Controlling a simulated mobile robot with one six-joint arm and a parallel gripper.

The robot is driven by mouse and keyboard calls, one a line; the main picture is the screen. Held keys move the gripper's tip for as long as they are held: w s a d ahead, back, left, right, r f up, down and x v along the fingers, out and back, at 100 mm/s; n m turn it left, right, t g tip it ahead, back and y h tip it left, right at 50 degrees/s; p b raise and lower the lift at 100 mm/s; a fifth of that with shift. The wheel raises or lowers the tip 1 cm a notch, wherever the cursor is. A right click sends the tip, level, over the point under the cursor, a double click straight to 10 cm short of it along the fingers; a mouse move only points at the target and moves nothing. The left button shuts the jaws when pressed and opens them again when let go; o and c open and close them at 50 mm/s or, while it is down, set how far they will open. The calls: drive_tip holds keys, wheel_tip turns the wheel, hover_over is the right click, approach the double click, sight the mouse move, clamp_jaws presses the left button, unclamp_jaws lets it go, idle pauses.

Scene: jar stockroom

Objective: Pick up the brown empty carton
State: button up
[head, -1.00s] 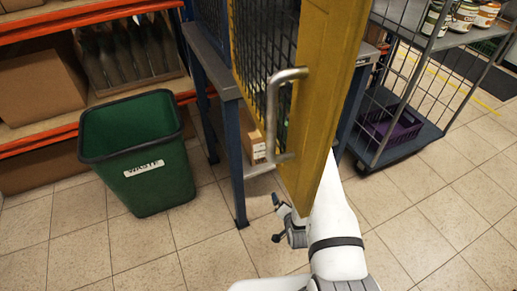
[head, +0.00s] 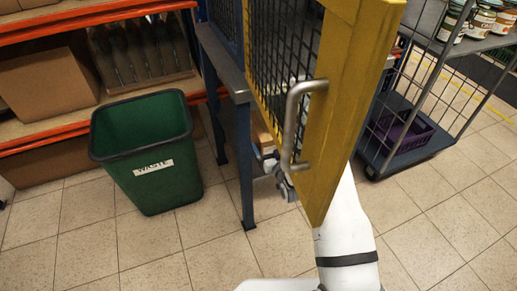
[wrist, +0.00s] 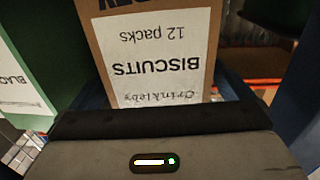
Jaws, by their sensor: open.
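A brown carton (wrist: 88,28) fills the upper middle of the wrist view. Its white label reads "BISCUITS 12 packs" upside down; whether it is empty cannot be seen. In the head view a small part of a brown carton (head: 262,136) shows behind the yellow-framed mesh door, mostly hidden. My gripper (head: 280,178) is low beside the blue bench leg, partly hidden by the door and its handle. It is open. In the wrist view its dark body crosses the bottom, close in front of the carton; the fingers cannot be made out clearly.
The yellow door (head: 345,110) with its metal handle (head: 292,125) stands in front of my arm. A green waste bin (head: 150,182) stands left of the blue bench leg (head: 243,165). A wire trolley with a purple crate (head: 405,135) is at right. A green surface (wrist: 30,35) flanks the carton at left.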

drive_tip(key=shift+x, duration=1.6)
drive_tip(key=shift+r, duration=0.15)
drive_tip(key=shift+c, duration=0.2)
drive_tip(key=c, duration=1.2)
drive_tip(key=shift+o, duration=0.2)
